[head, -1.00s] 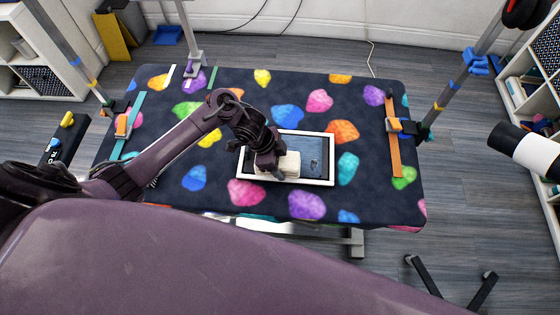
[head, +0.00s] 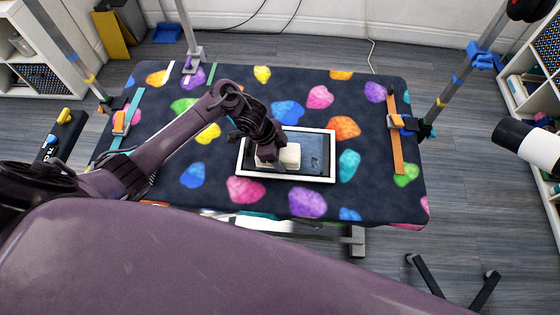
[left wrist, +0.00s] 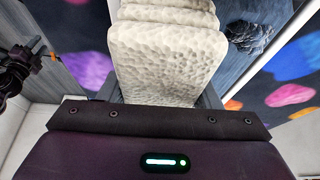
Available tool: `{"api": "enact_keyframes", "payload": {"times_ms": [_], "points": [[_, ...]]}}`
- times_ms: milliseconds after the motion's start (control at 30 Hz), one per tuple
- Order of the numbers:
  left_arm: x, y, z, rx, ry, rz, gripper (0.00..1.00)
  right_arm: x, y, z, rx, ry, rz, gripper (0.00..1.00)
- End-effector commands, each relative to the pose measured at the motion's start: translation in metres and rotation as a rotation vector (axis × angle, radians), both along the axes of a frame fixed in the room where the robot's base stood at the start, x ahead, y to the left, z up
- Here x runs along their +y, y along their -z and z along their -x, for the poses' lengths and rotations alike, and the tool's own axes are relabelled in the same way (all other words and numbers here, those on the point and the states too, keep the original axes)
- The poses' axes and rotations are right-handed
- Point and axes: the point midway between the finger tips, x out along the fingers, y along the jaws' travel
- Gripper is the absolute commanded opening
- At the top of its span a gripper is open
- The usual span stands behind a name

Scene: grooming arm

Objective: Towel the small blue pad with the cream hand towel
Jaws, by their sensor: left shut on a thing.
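The cream hand towel (head: 288,157) is a folded, dimpled block held in my left gripper (head: 266,155). It also fills the upper middle of the left wrist view (left wrist: 165,55), between the fingers. The small blue pad (head: 315,160) lies inside a white-rimmed tray (head: 333,160) on the table. The towel is over the pad's left and middle part and hides it there. I cannot tell from these views how firmly the towel touches the pad. The pad's right part shows, with a dark patch on it. My right gripper is not in view.
The dark table (head: 370,200) has bright coloured blotches and clear room around the tray. An orange strap (head: 394,140) lies at its right, a teal strap (head: 128,125) at its left. Upright posts stand at the edges. A black and white cylinder (head: 525,145) is off to the right.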

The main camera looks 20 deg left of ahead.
Motion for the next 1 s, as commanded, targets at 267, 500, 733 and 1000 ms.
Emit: {"api": "enact_keyframes", "payload": {"times_ms": [267,500,733,1000], "points": [[0.010,0.003,-0.038,-0.001,0.000,0.001,0.40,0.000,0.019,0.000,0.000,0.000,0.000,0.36],[0.012,0.001,-0.041,0.001,0.000,0.001,0.40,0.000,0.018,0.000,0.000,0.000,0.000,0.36],[0.014,0.004,-0.050,-0.002,-0.002,0.001,0.40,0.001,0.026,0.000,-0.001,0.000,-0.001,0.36],[0.026,0.007,-0.090,-0.002,-0.001,0.000,0.40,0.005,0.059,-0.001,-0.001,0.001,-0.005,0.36]]}}
